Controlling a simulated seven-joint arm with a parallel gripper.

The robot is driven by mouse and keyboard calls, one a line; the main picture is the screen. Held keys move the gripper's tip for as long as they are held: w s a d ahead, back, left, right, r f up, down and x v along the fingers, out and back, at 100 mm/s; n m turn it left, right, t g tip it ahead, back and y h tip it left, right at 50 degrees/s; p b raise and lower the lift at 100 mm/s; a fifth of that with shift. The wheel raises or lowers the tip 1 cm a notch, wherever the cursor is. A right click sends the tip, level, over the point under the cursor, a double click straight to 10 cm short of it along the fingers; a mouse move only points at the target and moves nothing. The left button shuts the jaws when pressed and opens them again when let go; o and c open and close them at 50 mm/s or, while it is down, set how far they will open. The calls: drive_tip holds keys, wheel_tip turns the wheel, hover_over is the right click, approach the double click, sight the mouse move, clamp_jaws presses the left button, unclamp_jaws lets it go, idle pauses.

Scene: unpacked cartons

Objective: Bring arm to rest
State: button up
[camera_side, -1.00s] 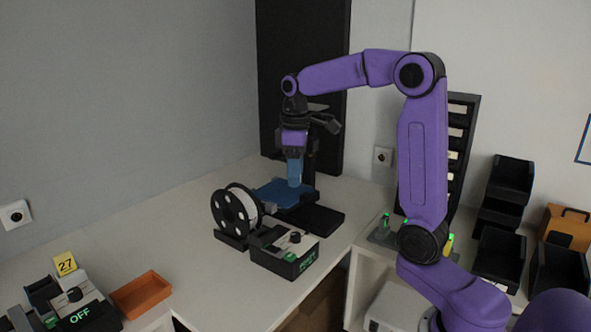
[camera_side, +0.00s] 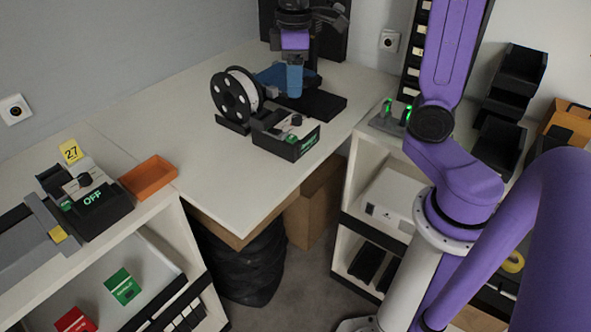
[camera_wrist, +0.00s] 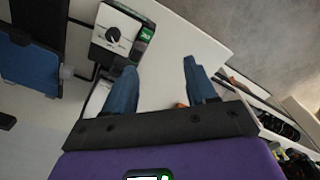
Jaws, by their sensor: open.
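My gripper (camera_side: 294,78) has blue fingers that point down. In the side view it hangs in front of the 3D printer's blue plate (camera_side: 268,76); I cannot tell its height there. In the wrist view my gripper (camera_wrist: 160,86) has its two blue fingers spread apart with nothing between them. The upper part of my arm is out of the side view.
A filament spool (camera_side: 237,95) and a control box (camera_side: 285,133) stand close to the gripper. The box also shows in the wrist view (camera_wrist: 118,36). An orange tray (camera_side: 149,177) and a box marked OFF (camera_side: 95,200) are at left. The table's front middle is clear.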

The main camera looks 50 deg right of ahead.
drive_tip(key=s+a+f+n, duration=0.1)
drive_tip(key=s+f, duration=0.1)
drive_tip(key=s, duration=0.5)
drive_tip(key=s+a+f+n, duration=0.2)
drive_tip(key=s, duration=0.6)
drive_tip(key=s+a+f+n, duration=0.1)
drive_tip(key=s+a+f, duration=0.1)
drive_tip(key=s, duration=0.5)
drive_tip(key=shift+s+a+f+n, duration=0.15)
drive_tip(key=shift+a+f+n, duration=0.15)
drive_tip(key=shift+f, duration=0.2)
drive_tip(key=shift+c, duration=0.3)
